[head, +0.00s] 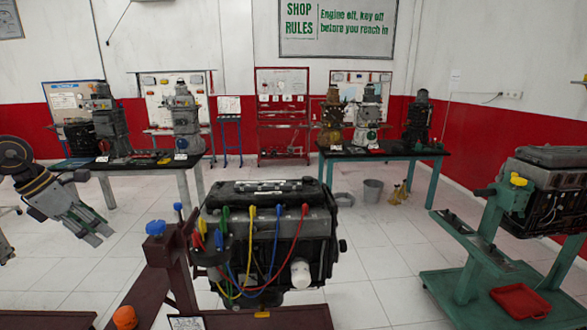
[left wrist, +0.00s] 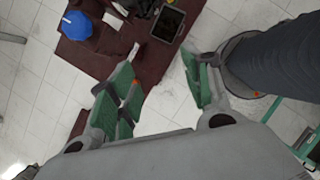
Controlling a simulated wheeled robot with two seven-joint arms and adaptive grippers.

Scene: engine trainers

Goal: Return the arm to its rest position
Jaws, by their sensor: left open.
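My left gripper (head: 96,233) hangs at the left side of the head view, pointing down and to the right over the white tiled floor. Its fingers are apart, with nothing between them. In the left wrist view, the green-padded fingers of the left gripper (left wrist: 162,82) are spread, with dark red stand parts and floor beyond them. The gripper is left of the engine on the dark red stand and appears apart from it. My right gripper is not in view.
An engine (head: 270,225) with coloured cables sits on a dark red stand (head: 160,275) at the centre front. Another engine (head: 545,190) on a green stand (head: 470,285) is at right. Tables with engine parts line the back. Floor (head: 75,265) is open around the gripper.

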